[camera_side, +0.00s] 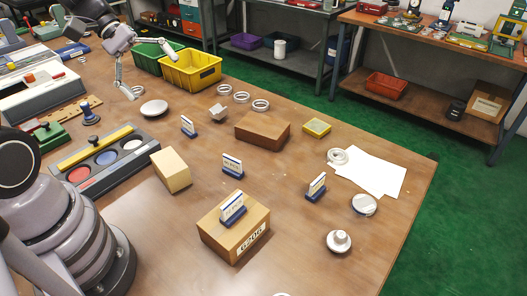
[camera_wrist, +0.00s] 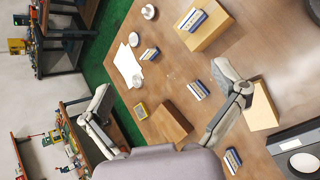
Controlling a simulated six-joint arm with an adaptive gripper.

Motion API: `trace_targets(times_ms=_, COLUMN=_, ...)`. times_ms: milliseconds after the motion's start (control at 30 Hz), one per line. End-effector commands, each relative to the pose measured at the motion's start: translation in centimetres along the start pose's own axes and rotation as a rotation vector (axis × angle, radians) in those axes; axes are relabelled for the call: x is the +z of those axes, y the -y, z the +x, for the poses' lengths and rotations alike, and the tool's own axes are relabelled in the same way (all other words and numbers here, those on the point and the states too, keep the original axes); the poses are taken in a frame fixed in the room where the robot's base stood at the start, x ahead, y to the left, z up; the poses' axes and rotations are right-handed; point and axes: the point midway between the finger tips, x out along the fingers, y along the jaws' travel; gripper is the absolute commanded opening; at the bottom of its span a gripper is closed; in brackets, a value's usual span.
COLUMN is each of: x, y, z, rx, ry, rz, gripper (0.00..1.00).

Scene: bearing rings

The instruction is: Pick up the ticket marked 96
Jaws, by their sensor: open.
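Several small white tickets stand in blue bases. One ticket (camera_side: 232,208) is on top of the cardboard box marked 6206 (camera_side: 250,240); it shows too in the wrist view (camera_wrist: 193,18). A second ticket (camera_side: 232,166) stands mid-table, a third ticket (camera_side: 316,186) at the right, and a fourth ticket (camera_side: 188,126) farther back on the left. The printing on the tickets is too small to read, so I cannot tell which is 96. My gripper (camera_side: 146,66) is open and empty, raised above the far left part of the table; its spread fingers (camera_wrist: 165,82) frame the wrist view.
A brown block (camera_side: 262,130), a tan block (camera_side: 171,170) and a small yellow box (camera_side: 317,127) stand among the tickets. White rings (camera_side: 241,97) lie at the back. Yellow (camera_side: 190,71) and green bins are close to my gripper. White paper (camera_side: 380,175) lies right.

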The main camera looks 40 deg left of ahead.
Motion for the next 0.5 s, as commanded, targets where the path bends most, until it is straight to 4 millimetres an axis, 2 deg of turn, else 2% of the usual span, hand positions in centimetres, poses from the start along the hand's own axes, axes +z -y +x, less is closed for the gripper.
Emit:
trace_targets(times_ms=33, x=-2.5, y=-0.2, z=0.4, rx=0.088, ry=0.037, rz=-0.14, gripper=0.96)
trace_targets(times_ms=167, x=-9.2, y=-0.4, z=0.8, rx=0.343, ry=0.085, rz=-0.463, gripper=0.96)
trace_targets(times_ms=267, x=-15.1, y=1.2, z=0.8, rx=0.547, ry=0.085, rz=-0.712, gripper=0.96)
trace_targets(times_ms=300, x=-17.6, y=2.3, z=0.7, rx=0.63, ry=0.077, rz=-0.809, gripper=0.96)
trace_targets(times_ms=367, x=-21.1, y=4.5, z=0.7, rx=0.749, ry=0.054, rz=-0.952, gripper=0.96)
trace_targets(times_ms=400, x=-23.2, y=6.2, z=0.7, rx=0.822, ry=0.034, rz=-1.039, gripper=0.96)
trace_targets(times_ms=500, x=-27.4, y=10.8, z=0.9, rx=0.979, ry=-0.025, rz=-1.229, gripper=0.96)
